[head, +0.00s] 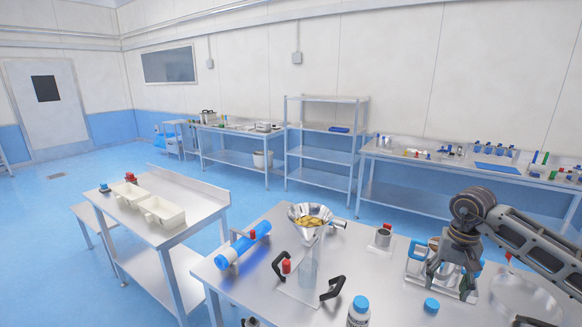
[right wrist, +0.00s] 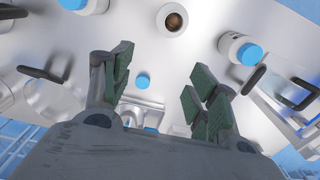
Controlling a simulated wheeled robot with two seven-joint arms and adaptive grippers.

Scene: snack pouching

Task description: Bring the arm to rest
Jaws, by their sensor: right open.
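My right arm comes in from the right in the head view. Its gripper (head: 452,284) is above the right part of the metal table (head: 350,265), fingers pointing down and apart. In the right wrist view the green-padded fingers of the gripper (right wrist: 157,88) are spread with nothing held between them. A metal funnel (head: 297,222) with yellowish snack pieces sits over a clear upright pouch or tube (head: 310,268), left of the gripper. A blue cap (head: 431,305) lies on the table near the gripper and also shows in the wrist view (right wrist: 142,81). My left gripper does not show.
A white bottle with a blue lid (head: 359,313) is at the front. Black handles (head: 332,289) flank the pouch. A side table with white bins (head: 161,213) is left.

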